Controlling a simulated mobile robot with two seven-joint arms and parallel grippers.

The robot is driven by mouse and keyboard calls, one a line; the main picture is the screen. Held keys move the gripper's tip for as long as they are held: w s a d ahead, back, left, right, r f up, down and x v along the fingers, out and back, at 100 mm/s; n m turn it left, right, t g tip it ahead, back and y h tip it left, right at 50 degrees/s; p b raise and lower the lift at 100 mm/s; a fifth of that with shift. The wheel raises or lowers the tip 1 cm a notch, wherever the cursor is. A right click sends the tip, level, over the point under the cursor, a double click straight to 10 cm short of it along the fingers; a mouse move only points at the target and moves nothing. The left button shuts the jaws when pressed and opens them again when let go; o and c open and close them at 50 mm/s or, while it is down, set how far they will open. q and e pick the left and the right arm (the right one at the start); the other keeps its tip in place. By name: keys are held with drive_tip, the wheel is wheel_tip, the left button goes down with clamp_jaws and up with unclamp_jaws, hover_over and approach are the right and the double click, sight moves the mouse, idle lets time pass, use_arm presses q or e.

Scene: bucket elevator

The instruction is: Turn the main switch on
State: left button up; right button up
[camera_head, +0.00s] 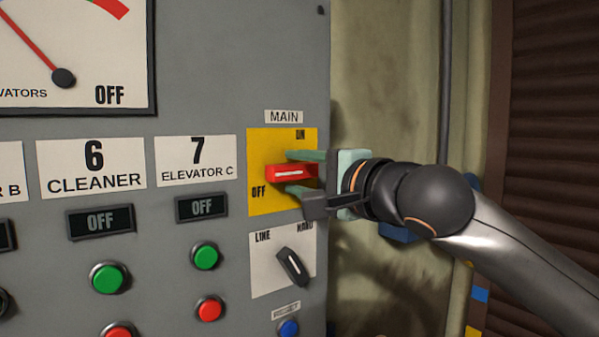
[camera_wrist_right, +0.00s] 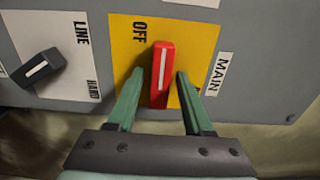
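The main switch is a red handle (camera_head: 290,173) with a white line, on a yellow plate (camera_head: 262,145) marked ON at top and OFF at lower left. In the head view the handle lies roughly level. In the right wrist view the red handle (camera_wrist_right: 161,80) points up toward the OFF label. My right gripper (camera_head: 288,172) is at the plate, one finger above the handle and one below. In the right wrist view its green fingers (camera_wrist_right: 160,76) stand open on both sides of the handle, with narrow gaps showing. My left gripper is out of view.
A black LINE/HAND selector (camera_head: 292,267) sits just below the main switch, and a blue button (camera_head: 288,328) lower still. Green (camera_head: 206,256) and red (camera_head: 209,309) buttons are to the left. The panel ends just right of the switch, before a stained wall (camera_head: 385,80).

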clamp_jaws()
idle(0.4)
